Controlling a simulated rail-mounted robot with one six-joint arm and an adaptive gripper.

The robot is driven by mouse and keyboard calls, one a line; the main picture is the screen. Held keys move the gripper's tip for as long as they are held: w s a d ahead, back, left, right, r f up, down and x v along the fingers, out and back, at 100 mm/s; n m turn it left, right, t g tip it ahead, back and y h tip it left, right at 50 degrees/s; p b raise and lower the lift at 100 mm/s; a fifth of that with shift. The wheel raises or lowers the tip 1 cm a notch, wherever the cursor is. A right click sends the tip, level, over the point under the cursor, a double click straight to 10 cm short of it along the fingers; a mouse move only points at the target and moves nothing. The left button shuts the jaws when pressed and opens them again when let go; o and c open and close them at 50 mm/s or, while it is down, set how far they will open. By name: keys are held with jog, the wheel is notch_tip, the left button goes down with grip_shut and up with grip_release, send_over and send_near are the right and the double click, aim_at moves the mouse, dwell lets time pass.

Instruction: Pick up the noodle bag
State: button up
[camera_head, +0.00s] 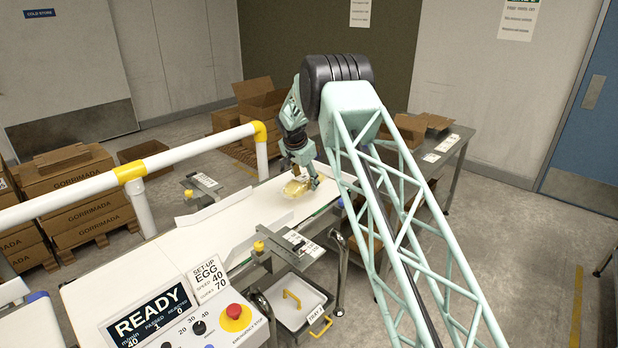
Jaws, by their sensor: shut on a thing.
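The noodle bag (294,189) is a small, pale yellow, see-through packet at the far end of the white belt (235,213). My gripper (302,178) points down over it and is shut on it. The fingers hide part of the bag. I cannot tell whether the bag touches the belt or hangs just above it.
A white and yellow rail (80,187) runs along the belt's left side. The control panel with a red emergency stop (235,313) is in front. A steel side table (452,150) with open cartons stands behind right. Stacked cartons (75,195) stand at left.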

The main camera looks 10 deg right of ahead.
aim_at(300, 185)
jog(key=shift+s+a, duration=0.55)
jog(key=shift+s, duration=0.35)
jog(key=shift+s+a, duration=0.5)
jog(key=shift+s, duration=0.45)
jog(key=shift+s+a, duration=0.55)
jog(key=shift+s, duration=0.35)
jog(key=shift+s+r, duration=0.1)
jog(key=s+d+r+n+y+b, duration=0.1)
jog(key=s+r, duration=0.3)
jog(key=s, duration=0.5)
jog(key=s+d+r+n+y+b, duration=0.1)
jog(key=s+d+r+n, duration=0.3)
jog(key=s, duration=0.6)
jog(key=s+d+r+n+y+b, duration=0.1)
jog(key=s+d+r+n, duration=0.1)
jog(key=s, duration=0.7)
jog(key=shift+s+d+r+t, duration=0.3)
jog(key=shift+d+r, duration=0.25)
jog(key=shift+r, duration=0.35)
jog(key=shift+w+d, duration=0.1)
jog(key=shift+d, duration=0.05)
